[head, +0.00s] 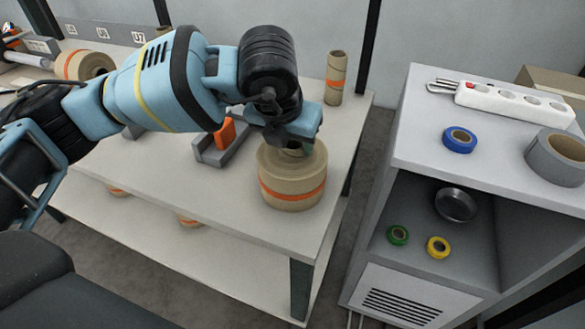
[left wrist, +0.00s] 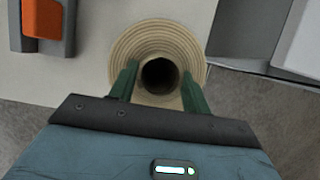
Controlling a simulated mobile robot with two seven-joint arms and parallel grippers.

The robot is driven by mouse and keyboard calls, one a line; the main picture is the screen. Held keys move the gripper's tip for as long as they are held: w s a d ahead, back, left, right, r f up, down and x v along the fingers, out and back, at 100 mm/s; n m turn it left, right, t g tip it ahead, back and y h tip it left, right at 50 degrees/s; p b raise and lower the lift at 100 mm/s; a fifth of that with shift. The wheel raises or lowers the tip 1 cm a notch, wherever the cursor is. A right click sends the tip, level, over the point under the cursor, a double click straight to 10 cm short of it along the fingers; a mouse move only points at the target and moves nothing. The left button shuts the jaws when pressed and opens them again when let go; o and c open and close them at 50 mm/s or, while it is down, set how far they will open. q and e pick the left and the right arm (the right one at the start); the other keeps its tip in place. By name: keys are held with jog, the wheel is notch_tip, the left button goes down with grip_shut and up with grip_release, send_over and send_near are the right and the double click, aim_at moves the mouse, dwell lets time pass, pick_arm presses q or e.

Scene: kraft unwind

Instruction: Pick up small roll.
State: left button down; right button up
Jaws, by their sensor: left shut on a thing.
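A kraft-brown paper roll (head: 291,188) with an orange band stands upright at the right end of the white table. My left gripper (head: 293,150) comes down over its top and is shut on it. In the left wrist view the roll (left wrist: 160,35) shows from above as rings around a dark core hole. The green fingers (left wrist: 160,90) of the gripper lie on both sides of that hole. I cannot tell whether the roll's bottom touches the table. My right gripper is not in view.
A narrow upright roll (head: 335,78) stands at the table's back edge. An orange block in a grey holder (head: 212,150) sits left of the held roll. Another roll (head: 84,65) lies far left. A grey cabinet (head: 440,200) with tapes stands at right, across a gap.

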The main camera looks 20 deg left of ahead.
pick_arm(q)
jog(key=shift+w+r, duration=0.1)
jog(key=shift+r, duration=0.1)
jog(key=shift+r, duration=0.6)
notch_tip(320, 180, up, 2)
jog(key=shift+r, duration=0.1)
jog(key=s+a+b, duration=0.1)
jog(key=s+a, duration=0.2)
jog(key=s, duration=0.4)
jog(key=s+a+r, duration=0.1)
jog(key=s+a, duration=0.2)
jog(key=s, duration=0.4)
jog(key=shift+s+a+r+b, duration=0.15)
jog(key=shift+s+a+b, duration=0.15)
jog(key=shift+a+b, duration=0.1)
